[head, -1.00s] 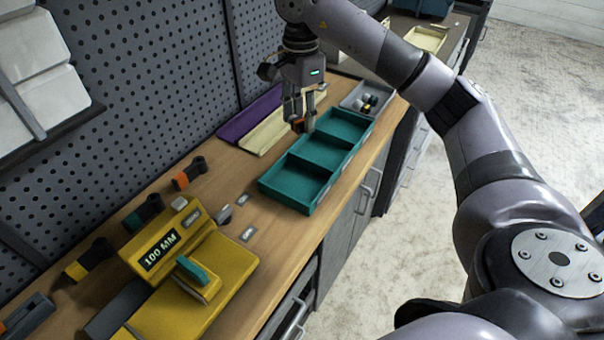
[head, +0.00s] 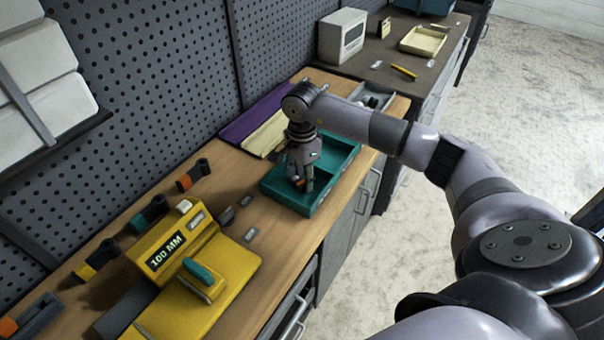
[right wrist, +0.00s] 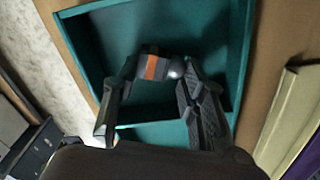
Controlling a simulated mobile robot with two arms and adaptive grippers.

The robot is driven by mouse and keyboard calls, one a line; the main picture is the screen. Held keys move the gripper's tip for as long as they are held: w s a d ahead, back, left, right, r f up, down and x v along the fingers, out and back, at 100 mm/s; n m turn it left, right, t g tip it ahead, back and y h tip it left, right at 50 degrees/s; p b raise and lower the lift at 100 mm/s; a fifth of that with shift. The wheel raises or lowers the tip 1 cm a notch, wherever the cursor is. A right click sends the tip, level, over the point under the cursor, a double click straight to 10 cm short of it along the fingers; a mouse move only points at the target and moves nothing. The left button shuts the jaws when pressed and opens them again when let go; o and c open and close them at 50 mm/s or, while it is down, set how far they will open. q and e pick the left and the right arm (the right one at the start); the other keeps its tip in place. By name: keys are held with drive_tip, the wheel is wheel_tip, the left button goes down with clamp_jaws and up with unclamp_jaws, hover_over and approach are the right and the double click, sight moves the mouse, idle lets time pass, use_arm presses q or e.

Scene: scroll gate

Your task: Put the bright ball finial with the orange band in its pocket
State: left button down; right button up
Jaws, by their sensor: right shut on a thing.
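The ball finial with the orange band (right wrist: 151,67) shows in the right wrist view, with a shiny ball at its right end and a grey body. My right gripper (head: 302,182) is shut on it, with one finger at each end in the right wrist view (right wrist: 156,75). It is over the near compartment of the teal tray (head: 290,200), whose rim also shows in the right wrist view (right wrist: 244,60). I cannot tell whether the finial touches the compartment floor. The tray's middle part is partly hidden by my right gripper. My left gripper is out of view.
A yellow device marked 100 MM (head: 205,280) stands at the near left. Several banded dark parts (head: 195,174) line the pegboard side. Purple (head: 262,118) and cream (head: 268,136) strips lie behind the tray. A grey bin (head: 376,96) stands at its far end, partly hidden.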

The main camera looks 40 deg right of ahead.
sight(301, 178)
drive_tip(key=shift+f, duration=0.15)
drive_tip(key=o, duration=1.4)
drive_tip(key=shift+r, duration=0.3)
wheel_tip(301, 178, up, 12)
drive_tip(key=b, duration=0.3)
drive_tip(key=shift+f, duration=0.15)
